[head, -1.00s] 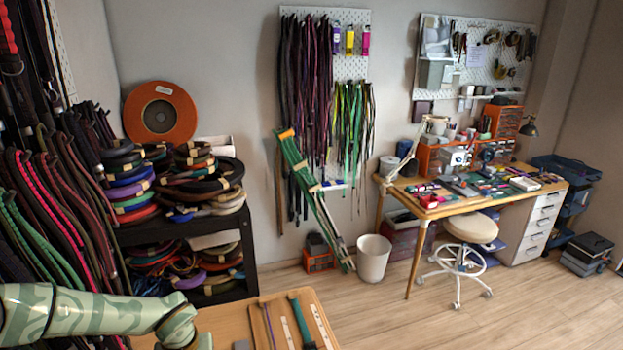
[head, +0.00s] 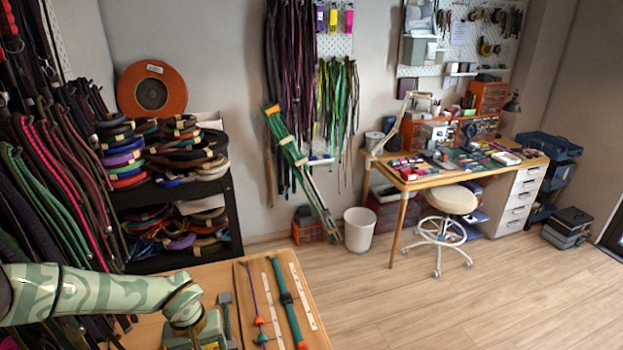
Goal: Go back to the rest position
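My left arm reaches in from the left edge in the head view, low over the near table (head: 222,277). Its green, patterned end is bent downward at the table's left part. The fingers of my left gripper are not clearly visible, so I cannot tell whether it is open or shut. My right gripper is not in view. On the table lie a green strap (head: 287,305), a thin purple cord (head: 256,300) with orange pieces, and pale strips (head: 303,296).
A black shelf (head: 235,205) with coiled cords stands behind the table. Hanging cords (head: 40,200) crowd the left side. A white bin (head: 360,230), a stool (head: 453,200) and a workbench (head: 400,182) stand further right. The wooden floor (head: 450,310) at the lower right is clear.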

